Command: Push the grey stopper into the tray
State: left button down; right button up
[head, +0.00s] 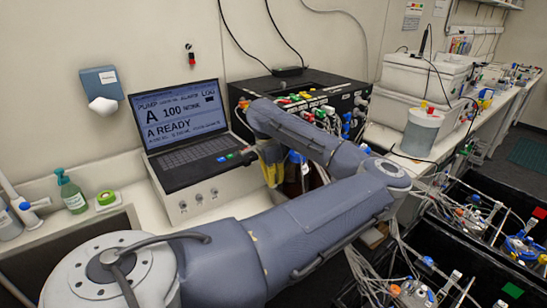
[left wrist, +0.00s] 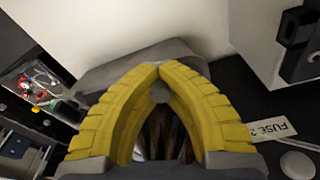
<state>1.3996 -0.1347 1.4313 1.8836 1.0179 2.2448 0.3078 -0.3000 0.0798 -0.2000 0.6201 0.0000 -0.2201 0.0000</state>
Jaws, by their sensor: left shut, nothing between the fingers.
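My left gripper (head: 271,168) is in front of the black pump box, just right of the laptop. Its yellow fingers point down. In the left wrist view its fingertips (left wrist: 160,68) meet, and it is shut. A small grey rounded piece shows just behind the tips there, but I cannot tell whether it is the stopper or something else. I cannot make out the grey stopper for certain in the head view, where my left arm covers much of the middle. Which thing is the tray is also unclear. My right gripper is not in view.
The black pump box (head: 318,88) with coloured fittings stands behind my left gripper. The laptop (head: 180,125) is to its left. Black open-topped bays (head: 455,195) with tubing and vessels lie at right. A FUSE 2 label (left wrist: 285,130) shows in the wrist view.

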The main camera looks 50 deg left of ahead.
pick_arm(q)
jog(key=c, duration=1.5)
grip_release()
jog(key=shift+r, duration=0.1)
jog(key=r, duration=0.4)
jog(key=s+r, duration=0.1)
jog(key=r, duration=0.6)
jog(key=shift+s+a+r, duration=0.25)
jog(key=shift+r, duration=0.15)
jog(key=shift+a, duration=0.1)
